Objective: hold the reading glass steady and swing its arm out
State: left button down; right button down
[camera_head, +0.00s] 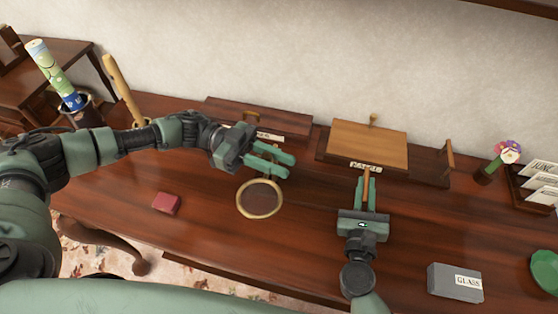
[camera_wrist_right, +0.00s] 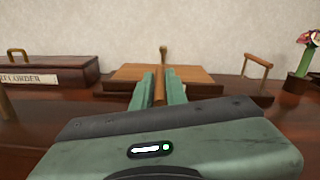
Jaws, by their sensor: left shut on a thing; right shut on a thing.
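The reading glass (camera_head: 241,207) shows as a round lens in a pale gold rim, low over the desk at the middle of the head view. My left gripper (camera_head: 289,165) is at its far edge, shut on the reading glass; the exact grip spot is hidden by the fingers. My right gripper (camera_head: 366,180) is shut on a slim wooden bar (camera_head: 366,174), which also shows upright between the fingers in the right wrist view (camera_wrist_right: 159,86). The bar points toward the labelled wooden box (camera_head: 343,154); I cannot tell whether it joins the box or the glass.
A long low box (camera_head: 225,113) with a label stands behind my left gripper. A small red block (camera_head: 166,203) lies at left, a grey GLASS box (camera_head: 442,283) at right front. A flower pot (camera_head: 485,175), letter rack (camera_head: 525,196) and green dish (camera_head: 546,270) stand at far right.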

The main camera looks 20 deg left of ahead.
pick_arm(q)
jog(key=c, duration=1.3)
grip_release()
jog(key=shift+r, duration=0.1)
pick_arm(e)
jog(key=shift+d, duration=0.15)
pick_arm(q)
jog(key=shift+o, duration=0.2)
jog(key=shift+a, duration=0.1)
jog(key=w+a, duration=0.2)
jog(key=a, duration=0.9)
jog(key=shift+a, duration=0.3)
pick_arm(e)
jog(key=shift+a, duration=0.2)
pick_arm(q)
jog(key=shift+w, duration=0.1)
pick_arm(e)
jog(key=c, duration=1.3)
grip_release()
jog(key=shift+c, duration=0.2)
